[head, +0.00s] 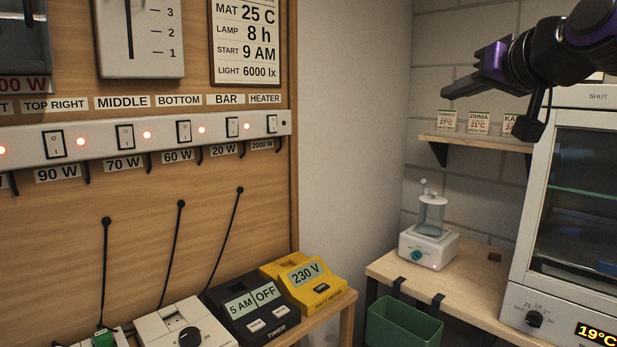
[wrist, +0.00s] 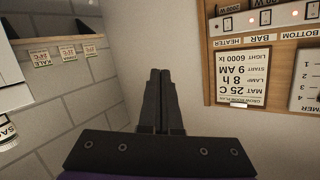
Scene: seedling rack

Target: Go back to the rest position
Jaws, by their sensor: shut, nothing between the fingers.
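My gripper (head: 466,92) is at the upper right of the head view, raised in front of the brick wall, above the small shelf. In the wrist view my gripper (wrist: 160,75) points away from the camera with its two dark fingers together. It is shut and empty. Nothing touches its fingertips. My purple and black arm reaches in from the top right corner of the head view.
A wooden panel with a switch strip (head: 90,140) fills the left. Below are a black timer (head: 258,310) and a yellow meter (head: 308,284). A shelf (head: 465,143) with seed packets, a white cabinet (head: 560,300), a humidifier-like device (head: 429,246) and a green bin (head: 400,325) stand right.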

